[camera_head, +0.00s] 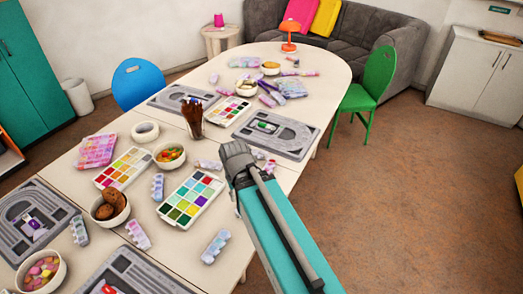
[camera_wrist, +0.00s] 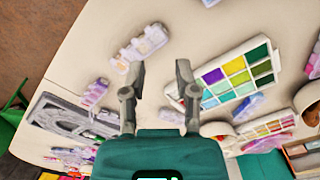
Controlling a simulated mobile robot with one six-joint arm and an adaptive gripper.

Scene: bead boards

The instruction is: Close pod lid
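Several pale pastel pods with small lidded compartments lie on the table. One pod (camera_wrist: 144,42) lies ahead of my gripper (camera_wrist: 159,70) in the wrist view, and it shows in the head view (camera_head: 216,246) left of my arm. It looks lilac and white; I cannot tell clearly whether any lid on it is raised. My gripper is open and empty, its fingers apart and pointing toward the table, not touching the pod. Another pod (camera_wrist: 95,92) lies left of the fingers in the wrist view.
A colour palette (camera_head: 191,198) and another pod (camera_head: 208,164) lie near my arm. A green chair (camera_head: 368,82) stands at the right.

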